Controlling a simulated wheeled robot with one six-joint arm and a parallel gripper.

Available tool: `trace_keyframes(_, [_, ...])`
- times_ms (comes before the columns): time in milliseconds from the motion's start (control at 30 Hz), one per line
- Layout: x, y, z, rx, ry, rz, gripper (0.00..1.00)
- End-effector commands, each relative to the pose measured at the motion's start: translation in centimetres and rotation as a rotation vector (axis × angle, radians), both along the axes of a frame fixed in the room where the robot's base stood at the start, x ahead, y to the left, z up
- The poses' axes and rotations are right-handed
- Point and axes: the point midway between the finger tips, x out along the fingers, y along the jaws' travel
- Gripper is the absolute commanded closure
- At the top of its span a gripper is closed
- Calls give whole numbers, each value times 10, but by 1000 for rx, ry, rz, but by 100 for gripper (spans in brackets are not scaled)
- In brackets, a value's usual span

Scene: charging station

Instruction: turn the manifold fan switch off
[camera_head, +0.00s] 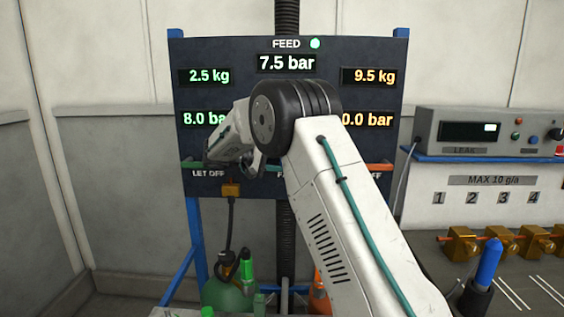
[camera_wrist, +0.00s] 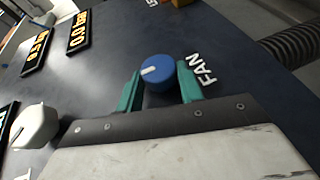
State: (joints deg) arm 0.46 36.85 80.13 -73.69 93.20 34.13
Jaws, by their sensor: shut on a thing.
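The manifold fan switch is a round blue knob (camera_wrist: 157,72) on the dark panel, beside the white FAN label (camera_wrist: 202,69) in the wrist view. A short white mark on its face points to the left of that view. My gripper (camera_wrist: 159,91) has a teal finger on each side of the knob and is shut on it. In the head view my arm covers the knob and the gripper's fingertips. The dark panel (camera_head: 230,55) stands upright behind the arm.
The panel has lit readouts, including 7.5 bar (camera_head: 287,63). A white knob (camera_wrist: 35,125) stands near my gripper in the wrist view. Green cylinder (camera_head: 230,294) and orange bottle (camera_head: 320,292) stand below the panel. A bench with brass blocks (camera_head: 461,243) and a meter box (camera_head: 478,131) is at right.

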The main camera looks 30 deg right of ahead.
Motion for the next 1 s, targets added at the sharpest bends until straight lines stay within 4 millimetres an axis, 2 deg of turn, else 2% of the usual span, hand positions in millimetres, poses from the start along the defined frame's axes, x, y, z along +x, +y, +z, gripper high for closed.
trace_keyframes(267, [-1,-1,-3,3,5,-5,86])
trace_keyframes(300, [-1,-1,-3,3,5,-5,58])
trace_keyframes(367, [-1,0,-2,2,5,-4,41])
trace_keyframes(700, [1,4,0,1,1,0,41])
trace_keyframes(1000, [9,48,10,1,1,0,41])
